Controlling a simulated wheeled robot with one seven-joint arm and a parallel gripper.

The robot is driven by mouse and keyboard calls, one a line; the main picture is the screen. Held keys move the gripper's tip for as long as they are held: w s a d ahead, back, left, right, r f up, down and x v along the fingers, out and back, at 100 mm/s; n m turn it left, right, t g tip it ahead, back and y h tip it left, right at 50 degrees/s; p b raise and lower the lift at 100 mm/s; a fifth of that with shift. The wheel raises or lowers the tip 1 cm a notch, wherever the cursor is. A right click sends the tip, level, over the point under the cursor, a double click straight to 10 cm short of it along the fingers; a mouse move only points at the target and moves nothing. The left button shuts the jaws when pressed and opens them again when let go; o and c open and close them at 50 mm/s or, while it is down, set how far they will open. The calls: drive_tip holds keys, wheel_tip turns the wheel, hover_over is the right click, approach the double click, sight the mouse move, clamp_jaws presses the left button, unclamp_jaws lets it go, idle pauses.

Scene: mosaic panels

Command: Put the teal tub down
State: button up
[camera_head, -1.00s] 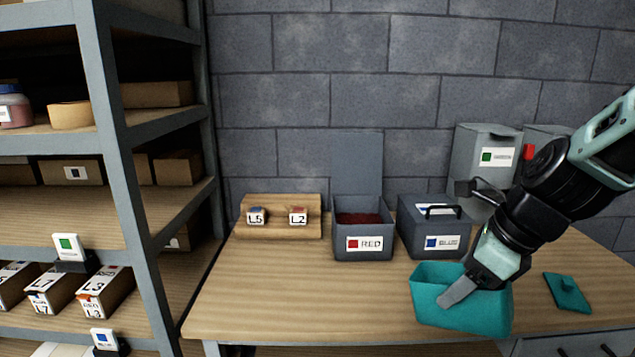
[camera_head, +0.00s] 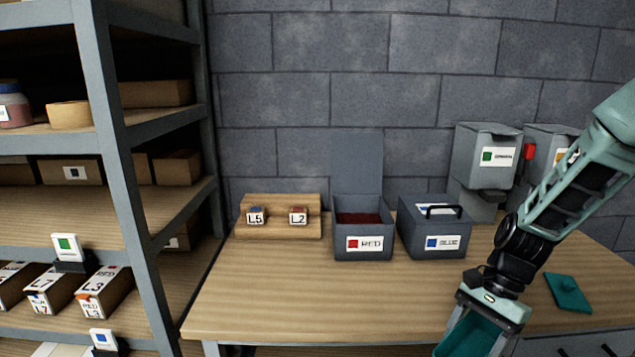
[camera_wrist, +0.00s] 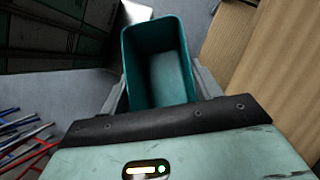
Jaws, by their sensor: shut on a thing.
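The teal tub (camera_head: 466,338) is low at the bottom edge of the head view, in front of the table's front edge, and partly cut off by the frame. My gripper (camera_head: 486,322) is shut on it from above. In the wrist view the tub (camera_wrist: 160,65) sits between the two fingers of my gripper (camera_wrist: 160,88), open side showing, and its inside looks empty. Grey floor shows around it there, with the wooden table edge to the right.
On the wooden table (camera_head: 330,300) stand an open RED box (camera_head: 363,246), a closed BLUE box (camera_head: 432,242), a wooden rack (camera_head: 280,228) and grey dispensers (camera_head: 486,155). The table's front middle is clear. A shelf (camera_head: 110,150) stands left. Thin coloured rods (camera_wrist: 25,140) show in the wrist view.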

drive_tip(key=d+f+n+g+h, duration=0.2)
drive_tip(key=d+f+n+h, duration=0.2)
drive_tip(key=f+n, duration=0.7)
drive_tip(key=shift+w+d+f+n+g+h, duration=0.35)
drive_tip(key=shift+d+f, duration=0.2)
drive_tip(key=shift+f, duration=0.25)
drive_tip(key=shift+w+a, duration=0.1)
